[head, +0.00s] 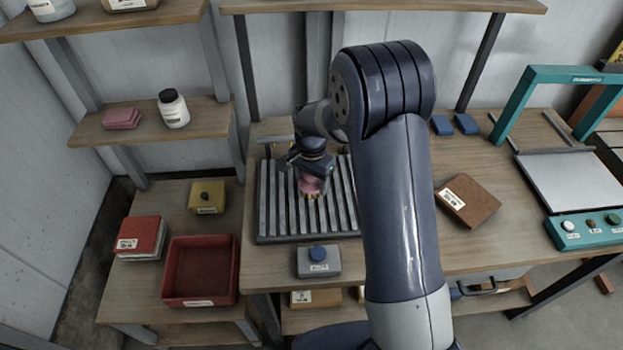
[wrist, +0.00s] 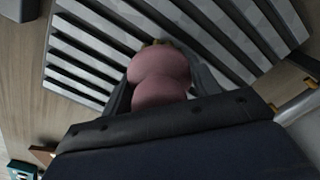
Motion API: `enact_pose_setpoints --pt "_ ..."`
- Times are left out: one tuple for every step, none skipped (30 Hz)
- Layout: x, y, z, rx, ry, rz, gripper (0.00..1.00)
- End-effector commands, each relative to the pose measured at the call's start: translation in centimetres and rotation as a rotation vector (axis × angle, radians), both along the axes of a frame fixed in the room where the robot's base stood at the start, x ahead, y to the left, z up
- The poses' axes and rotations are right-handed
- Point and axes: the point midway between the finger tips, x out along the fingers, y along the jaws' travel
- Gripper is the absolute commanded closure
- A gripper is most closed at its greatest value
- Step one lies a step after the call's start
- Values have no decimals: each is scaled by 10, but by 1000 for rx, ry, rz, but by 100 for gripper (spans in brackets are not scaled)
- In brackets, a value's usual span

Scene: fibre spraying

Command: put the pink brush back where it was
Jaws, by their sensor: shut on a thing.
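The pink brush (head: 311,186) is held upright, bristles down, over the grey slatted rack (head: 265,215) on the workbench. In the wrist view its rounded pink body (wrist: 160,78) sits between the two dark fingers. My gripper (head: 308,172) is shut on it. The light bristle tip shows just below the pink part in the head view. Whether the bristles touch the slats cannot be told. In the wrist view the slats (wrist: 85,62) fill the background behind the brush.
A grey box with a blue knob (head: 318,262) stands in front of the rack. A brown box (head: 467,200) lies to the right, and a teal-framed machine (head: 585,195) beyond it. A red bin (head: 233,285) and a yellow box (head: 207,196) are on the lower left table.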

Motion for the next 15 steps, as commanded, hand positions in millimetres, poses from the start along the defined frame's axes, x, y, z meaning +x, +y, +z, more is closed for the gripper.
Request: enact_pose_setpoints --pt "0 0 0 1 -1 0 63" --pt "0 0 0 0 0 0 63" --pt "0 0 0 0 0 0 63" --pt "0 0 0 0 0 0 63" --pt "0 0 -1 0 0 0 63" --pt "0 0 -2 0 0 0 63" --pt "0 0 -4 0 0 0 63" --pt "0 0 -4 0 0 0 41" --pt "0 0 -2 0 0 0 38" --pt "0 0 -2 0 0 0 35" --pt "0 0 -2 0 0 0 33" --pt "0 0 -2 0 0 0 30" --pt "0 0 -2 0 0 0 27" --pt "0 0 -2 0 0 0 25" --pt "0 0 -2 0 0 0 21"
